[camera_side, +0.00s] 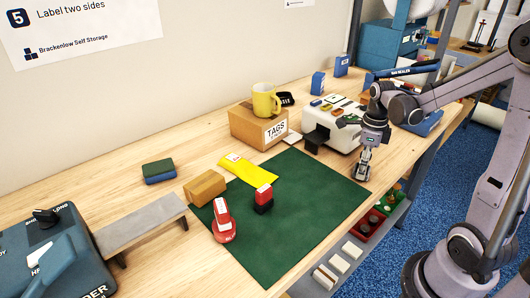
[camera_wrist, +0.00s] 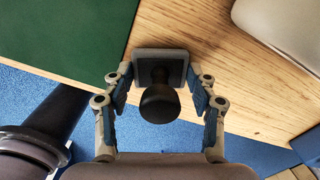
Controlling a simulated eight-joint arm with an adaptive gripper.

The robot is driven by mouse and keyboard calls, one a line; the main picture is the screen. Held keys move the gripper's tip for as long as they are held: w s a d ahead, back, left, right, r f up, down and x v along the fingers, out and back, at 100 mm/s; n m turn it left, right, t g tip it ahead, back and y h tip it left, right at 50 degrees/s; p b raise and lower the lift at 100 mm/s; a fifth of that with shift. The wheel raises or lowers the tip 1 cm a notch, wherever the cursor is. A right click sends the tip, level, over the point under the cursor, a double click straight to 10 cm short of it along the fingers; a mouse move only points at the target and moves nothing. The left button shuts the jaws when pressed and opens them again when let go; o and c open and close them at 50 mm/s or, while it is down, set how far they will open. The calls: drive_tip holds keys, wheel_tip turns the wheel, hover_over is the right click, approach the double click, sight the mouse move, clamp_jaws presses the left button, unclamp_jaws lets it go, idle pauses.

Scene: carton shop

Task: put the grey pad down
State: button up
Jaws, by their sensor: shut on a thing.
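My gripper (camera_wrist: 160,86) is shut on the grey pad (camera_wrist: 143,56), a squarish grey block with a round black knob (camera_wrist: 160,104) that points towards the wrist camera. The fingers press on its left and right sides. In the side view my gripper (camera_side: 362,174) points down at the right corner of the green mat (camera_side: 310,205). The pad is small and mostly hidden there, and I cannot tell whether it touches the table. In the wrist view bare wood (camera_wrist: 215,55) lies beyond it and the green mat is to its left.
A white machine (camera_side: 333,127) stands just left of my gripper. A tray with red bins (camera_side: 372,222) sits below the front table edge.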

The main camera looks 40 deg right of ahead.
drive_tip(key=shift+f, duration=0.15)
drive_tip(key=o, duration=1.2)
